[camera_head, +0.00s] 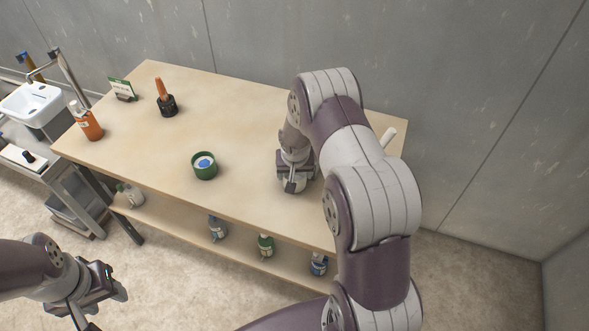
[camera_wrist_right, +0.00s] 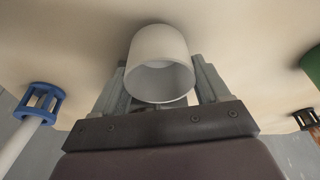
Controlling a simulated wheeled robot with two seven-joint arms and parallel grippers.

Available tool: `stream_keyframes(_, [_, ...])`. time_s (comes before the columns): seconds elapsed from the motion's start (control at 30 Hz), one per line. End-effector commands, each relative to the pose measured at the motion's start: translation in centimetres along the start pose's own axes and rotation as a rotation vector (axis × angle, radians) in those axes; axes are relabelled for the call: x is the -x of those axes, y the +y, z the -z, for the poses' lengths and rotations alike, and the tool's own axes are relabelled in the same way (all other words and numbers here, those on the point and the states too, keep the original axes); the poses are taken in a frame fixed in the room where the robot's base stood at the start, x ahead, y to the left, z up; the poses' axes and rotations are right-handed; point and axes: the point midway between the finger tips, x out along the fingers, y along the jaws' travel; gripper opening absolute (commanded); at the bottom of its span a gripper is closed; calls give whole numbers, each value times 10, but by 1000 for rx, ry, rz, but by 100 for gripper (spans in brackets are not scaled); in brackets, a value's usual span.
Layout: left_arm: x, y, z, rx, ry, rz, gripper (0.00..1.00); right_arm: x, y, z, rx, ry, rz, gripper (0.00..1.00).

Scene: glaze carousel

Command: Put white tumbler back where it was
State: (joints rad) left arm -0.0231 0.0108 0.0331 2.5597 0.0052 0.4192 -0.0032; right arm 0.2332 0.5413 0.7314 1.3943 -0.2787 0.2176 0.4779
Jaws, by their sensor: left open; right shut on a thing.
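The white tumbler (camera_wrist_right: 160,62) is between the two fingers of my right gripper (camera_wrist_right: 160,85), its open mouth facing the wrist camera. The gripper is shut on it, with the pale wooden table top behind it. In the head view my right gripper (camera_head: 294,182) is low over the right part of the table (camera_head: 235,115); the tumbler itself is mostly hidden there by gripper and arm. I cannot tell whether the tumbler touches the table. My left gripper (camera_head: 98,292) is open and empty, off the table's front at lower left.
A green pot with blue inside (camera_head: 204,166) stands left of my right gripper. A black holder with an orange handle (camera_head: 166,103), a green sign (camera_head: 122,89) and an orange bottle (camera_head: 87,122) stand further left. A blue-caged tool (camera_wrist_right: 43,101) is near the tumbler. Several bottles sit on the lower shelf (camera_head: 185,227).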

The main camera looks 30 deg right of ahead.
Motion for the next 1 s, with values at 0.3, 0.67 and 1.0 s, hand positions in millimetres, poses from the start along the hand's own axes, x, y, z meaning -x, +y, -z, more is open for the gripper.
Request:
stream_keyframes(0.3, [-2, 0, 0, 0, -1, 0, 48, -9, 0, -5, 1, -3, 0, 40])
stream_keyframes(0.67, [-4, 0, -1, 0, -1, 0, 48, -11, 0, -5, 0, -3, 0, 86])
stream_keyframes(1.0, [-3, 0, -1, 0, -1, 0, 48, 20, -1, -3, -1, 1, 1, 86])
